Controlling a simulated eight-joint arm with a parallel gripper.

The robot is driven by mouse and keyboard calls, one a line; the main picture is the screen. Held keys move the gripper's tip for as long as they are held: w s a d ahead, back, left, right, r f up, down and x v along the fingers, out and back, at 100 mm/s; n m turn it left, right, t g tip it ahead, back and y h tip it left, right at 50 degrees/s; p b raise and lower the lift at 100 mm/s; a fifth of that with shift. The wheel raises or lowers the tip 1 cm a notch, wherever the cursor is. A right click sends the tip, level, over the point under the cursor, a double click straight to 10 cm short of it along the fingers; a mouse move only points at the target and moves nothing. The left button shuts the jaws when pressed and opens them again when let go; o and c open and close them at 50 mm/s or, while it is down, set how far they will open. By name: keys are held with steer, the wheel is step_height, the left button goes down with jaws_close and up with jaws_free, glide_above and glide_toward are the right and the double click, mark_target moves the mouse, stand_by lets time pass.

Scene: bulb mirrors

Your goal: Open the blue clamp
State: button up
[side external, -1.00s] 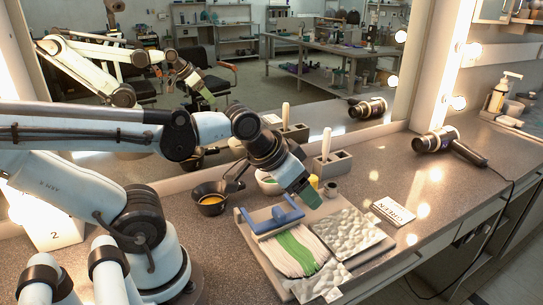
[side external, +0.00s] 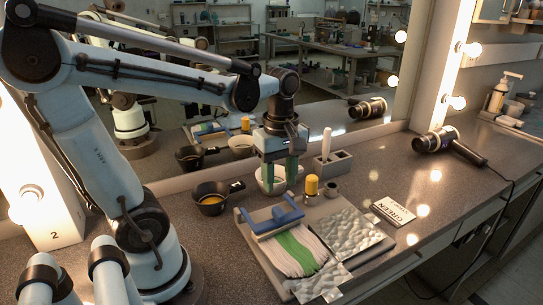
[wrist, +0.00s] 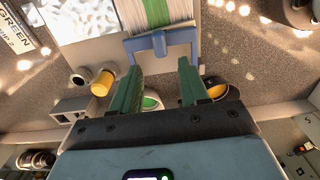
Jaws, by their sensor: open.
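The blue clamp (side external: 271,217) lies across the back end of a strand of pale hair with a green stripe (side external: 293,250), on a grey board. In the wrist view the clamp (wrist: 158,42) shows at the top middle, with a tab pointing towards my gripper (wrist: 159,66). My gripper (side external: 280,178) is open, its green fingers pointing down. It is above and behind the clamp, near a white bowl (side external: 266,187), apart from the clamp and empty. The fingers partly hide the white bowl.
A black bowl with yellow contents (side external: 212,205) stands left of the clamp. A yellow-topped bottle (side external: 311,187) and a grey block holder (side external: 334,165) stand right of my gripper. Crumpled foil (side external: 345,235) lies right of the hair. A GREEN card (side external: 394,211) and a hairdryer (side external: 436,140) are farther right.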

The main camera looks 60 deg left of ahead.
mark_target(279, 210)
steer(key=shift+f, duration=3.8)
steer(key=shift+f, duration=0.3)
steer(key=c, duration=0.7)
